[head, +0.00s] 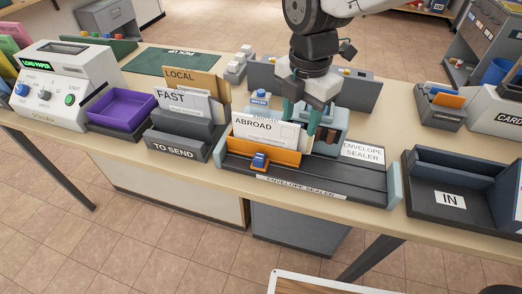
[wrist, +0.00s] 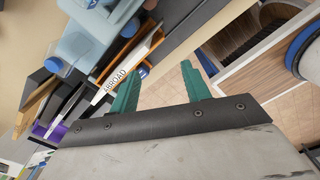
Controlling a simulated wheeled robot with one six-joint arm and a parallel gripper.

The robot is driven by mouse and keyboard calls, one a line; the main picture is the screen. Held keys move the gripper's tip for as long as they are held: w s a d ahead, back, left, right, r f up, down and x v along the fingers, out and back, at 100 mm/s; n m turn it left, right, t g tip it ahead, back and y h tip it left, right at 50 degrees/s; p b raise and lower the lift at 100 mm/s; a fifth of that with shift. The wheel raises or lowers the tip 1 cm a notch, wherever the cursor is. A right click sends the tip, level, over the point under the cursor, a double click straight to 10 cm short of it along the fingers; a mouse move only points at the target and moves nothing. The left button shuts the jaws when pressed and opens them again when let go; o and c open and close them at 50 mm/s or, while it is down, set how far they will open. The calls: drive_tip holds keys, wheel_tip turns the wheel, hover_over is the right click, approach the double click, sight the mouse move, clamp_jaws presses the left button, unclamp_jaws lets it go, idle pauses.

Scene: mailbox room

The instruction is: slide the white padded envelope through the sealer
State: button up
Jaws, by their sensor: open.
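The white padded envelope (head: 268,133), marked ABROAD, stands upright in the envelope sealer, behind a low orange wall (head: 262,152). The sealer (head: 345,180) is a long dark base with pale blue ends, a blue housing behind and a dark track running right. A blue knob (head: 260,160) sits in front of the orange wall. My gripper (head: 301,115) is open, its green fingers at the envelope's right end. In the wrist view the envelope (wrist: 135,68) appears beside the left finger of my gripper (wrist: 160,85); whether they touch is unclear.
The TO SEND rack (head: 180,142) with LOCAL and FAST mail and a purple tray (head: 122,107) stand left. The dark IN tray (head: 470,205) is right of the sealer. A grey box with buttons (head: 358,93) stands behind. The sealer track right of the envelope is clear.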

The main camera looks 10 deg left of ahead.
sight(260, 156)
drive_tip(key=a+f+n, duration=0.1)
drive_tip(key=a+n, duration=0.1)
drive_tip(key=a+f+n, duration=0.2)
drive_tip(key=a, duration=0.1)
drive_tip(key=s+a+f+n, duration=0.1)
drive_tip(key=a+n, duration=0.1)
drive_tip(key=a, duration=0.1)
drive_tip(key=shift+s+f, duration=0.1)
drive_tip(key=shift+f, duration=0.15)
wheel_tip(260, 156, down, 7)
drive_tip(key=shift+f, duration=0.15)
clamp_jaws()
